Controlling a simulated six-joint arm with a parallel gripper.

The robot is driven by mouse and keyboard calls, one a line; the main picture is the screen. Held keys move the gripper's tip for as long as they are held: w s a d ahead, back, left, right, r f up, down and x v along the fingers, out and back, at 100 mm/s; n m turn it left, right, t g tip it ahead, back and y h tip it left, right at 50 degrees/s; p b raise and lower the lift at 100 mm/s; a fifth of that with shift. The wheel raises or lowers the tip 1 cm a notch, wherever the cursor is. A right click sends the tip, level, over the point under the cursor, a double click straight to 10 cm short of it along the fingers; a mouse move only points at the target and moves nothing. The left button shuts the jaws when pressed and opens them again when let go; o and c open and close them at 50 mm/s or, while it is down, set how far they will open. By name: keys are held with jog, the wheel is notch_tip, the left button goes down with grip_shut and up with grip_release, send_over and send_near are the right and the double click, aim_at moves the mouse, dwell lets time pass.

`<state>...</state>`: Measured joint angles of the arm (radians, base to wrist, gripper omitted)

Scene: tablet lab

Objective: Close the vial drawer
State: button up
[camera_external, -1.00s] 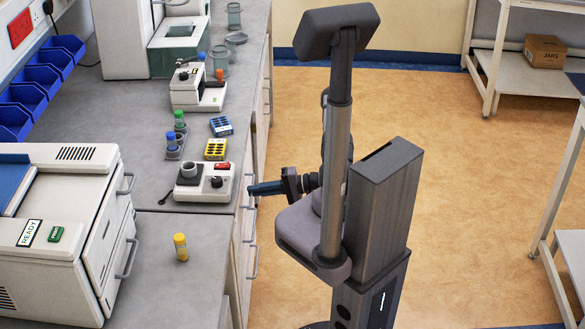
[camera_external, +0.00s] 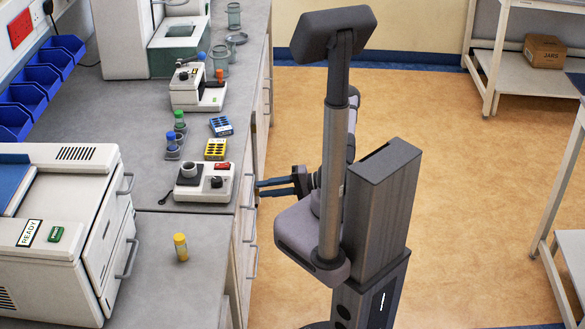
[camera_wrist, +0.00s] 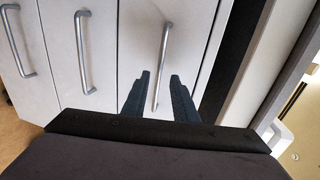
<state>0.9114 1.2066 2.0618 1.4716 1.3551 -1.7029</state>
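Pale drawer fronts with silver bar handles fill the upper part of the wrist view. The drawer front (camera_wrist: 190,35) nearest the dark strip has a bar handle (camera_wrist: 165,40) whose lower end shows between my fingers. I see no label, so I cannot tell which front is the vial drawer. My gripper (camera_wrist: 159,74) is open, with one blue-grey finger on each side of that handle. Contact with the handle is not clear. In the external view my gripper (camera_external: 257,188) is at the bench's front face, its two fingers apart. The drawer fronts there are seen nearly edge-on.
Two more handles (camera_wrist: 83,50) (camera_wrist: 17,40) show to the left in the wrist view. The grey bench top (camera_external: 150,225) carries a white device (camera_external: 205,183) above my gripper and a yellow-capped vial (camera_external: 181,247). Open floor (camera_external: 450,200) lies right of my body.

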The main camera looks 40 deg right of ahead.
jog(key=shift+v, duration=1.75)
jog(key=s+a+r+n+g+h, duration=0.5)
jog(key=s+a+r+n+g, duration=0.2)
jog(key=s+a+g, duration=0.45)
jog(key=d+r+n+h+p, duration=0.1)
jog(key=d+r+h+p, duration=0.1)
jog(key=r+p, duration=0.4)
jog(key=w+d+r+n+h+p, duration=0.1)
jog(key=d+r+h+p, duration=0.1)
jog(key=r+h+p, duration=0.2)
notch_tip(320, 180, up, 8)
jog(key=p, duration=0.3)
jog(key=shift+t, duration=0.25)
dwell(0.7)
